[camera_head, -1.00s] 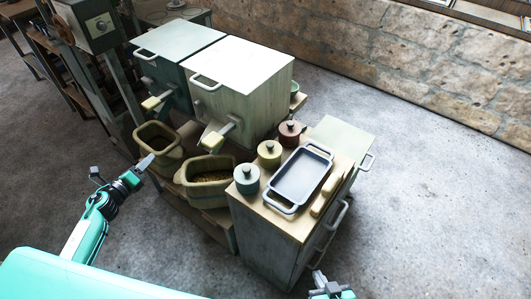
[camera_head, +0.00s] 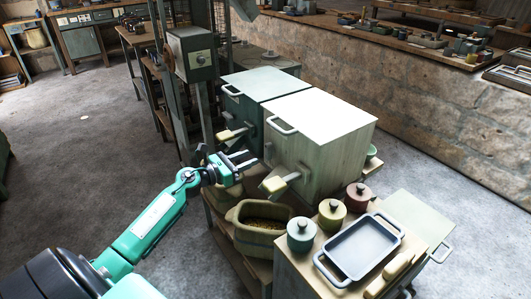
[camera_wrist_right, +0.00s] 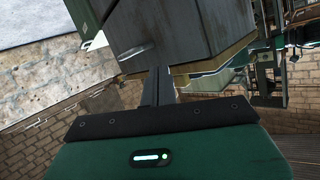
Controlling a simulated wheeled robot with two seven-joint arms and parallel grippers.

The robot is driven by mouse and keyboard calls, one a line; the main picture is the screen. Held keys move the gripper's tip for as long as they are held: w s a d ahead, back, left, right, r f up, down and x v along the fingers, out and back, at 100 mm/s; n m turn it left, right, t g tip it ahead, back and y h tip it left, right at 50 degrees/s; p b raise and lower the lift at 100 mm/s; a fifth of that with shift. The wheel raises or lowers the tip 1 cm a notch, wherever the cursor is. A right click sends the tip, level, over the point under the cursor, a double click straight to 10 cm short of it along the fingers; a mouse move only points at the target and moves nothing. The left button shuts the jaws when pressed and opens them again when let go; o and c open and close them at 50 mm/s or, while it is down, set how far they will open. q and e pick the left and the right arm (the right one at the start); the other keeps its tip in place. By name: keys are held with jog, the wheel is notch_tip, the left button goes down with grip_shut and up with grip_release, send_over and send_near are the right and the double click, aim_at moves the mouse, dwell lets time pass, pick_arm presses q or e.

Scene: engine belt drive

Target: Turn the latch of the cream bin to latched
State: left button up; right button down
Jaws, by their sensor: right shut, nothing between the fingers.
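The cream bin (camera_head: 335,140) is a pale box with a white lid, beside a teal bin. A bar lever with a yellowish end block (camera_head: 273,184) sticks out from its front; I take this as its latch, but cannot read its setting. My left gripper (camera_head: 246,161) is in front of the bins, left of this lever, with its fingers apart and empty, pointing towards the cream bin. I see no contact. My right gripper (camera_wrist_right: 158,86) shows in the right wrist view with its fingers together and empty, near a dark grey box-like body.
The teal bin (camera_head: 245,115) has a similar lever (camera_head: 232,133). A tub of grain (camera_head: 262,224) stands below the cream bin. Lidded pots, including a yellow one (camera_head: 331,214), and a grey tray (camera_head: 361,246) stand on the cabinet at front right. A post with a box (camera_head: 192,53) stands behind left.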

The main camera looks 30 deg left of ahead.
aim_at(266, 151)
pick_arm(q)
jog(key=x, duration=0.7)
jog(key=shift+w, duration=0.15)
grip_shut()
